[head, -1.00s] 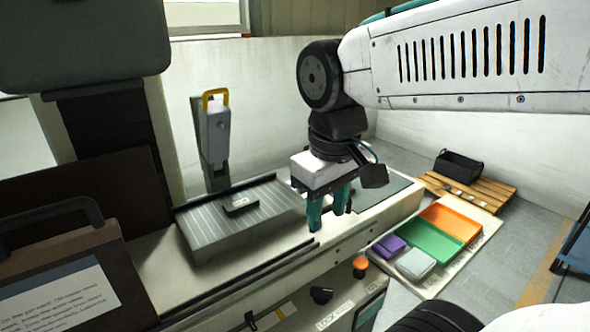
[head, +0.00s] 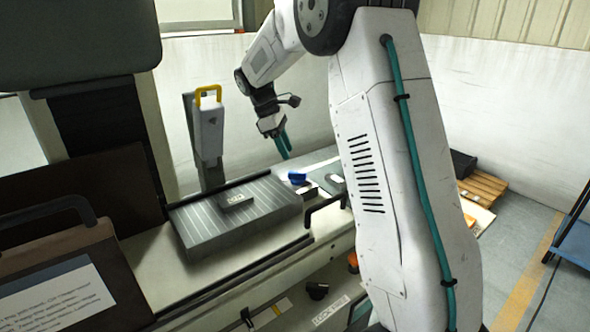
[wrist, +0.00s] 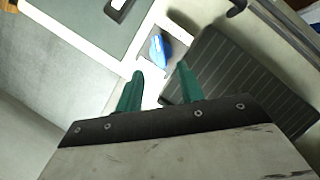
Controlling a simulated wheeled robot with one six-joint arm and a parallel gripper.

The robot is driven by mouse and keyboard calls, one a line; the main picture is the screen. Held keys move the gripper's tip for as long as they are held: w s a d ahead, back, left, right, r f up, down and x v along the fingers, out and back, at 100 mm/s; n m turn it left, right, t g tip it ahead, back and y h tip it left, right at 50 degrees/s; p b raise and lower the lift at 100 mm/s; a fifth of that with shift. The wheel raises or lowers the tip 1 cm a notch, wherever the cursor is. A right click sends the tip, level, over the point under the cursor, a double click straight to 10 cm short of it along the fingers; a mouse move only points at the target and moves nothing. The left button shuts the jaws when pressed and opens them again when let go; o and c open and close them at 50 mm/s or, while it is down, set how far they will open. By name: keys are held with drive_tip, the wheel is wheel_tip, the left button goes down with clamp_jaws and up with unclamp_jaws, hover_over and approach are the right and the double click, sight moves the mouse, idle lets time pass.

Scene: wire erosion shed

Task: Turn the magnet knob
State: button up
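My gripper (head: 284,146) hangs above the far end of the bench, its teal fingers pointing down. In the wrist view my gripper (wrist: 160,76) has its fingers apart with nothing between them. A small blue knob-like part (head: 297,177) stands beside the far end of the ribbed grey plate (head: 215,230). In the wrist view the blue part (wrist: 157,52) shows beyond the fingertips, apart from them, and the ribbed plate (wrist: 240,80) lies to the right. No readable label tells which is the magnet knob.
A dark block (head: 238,199) lies on the ribbed plate. A dark bar handle (head: 327,205) rises near the bench's front edge. A pallet (head: 483,188) is on the floor at right.

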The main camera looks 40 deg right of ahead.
sight(296, 172)
drive_tip(key=x, duration=0.7)
drive_tip(key=shift+d+f, duration=0.15)
drive_tip(key=shift+f, duration=0.2)
clamp_jaws()
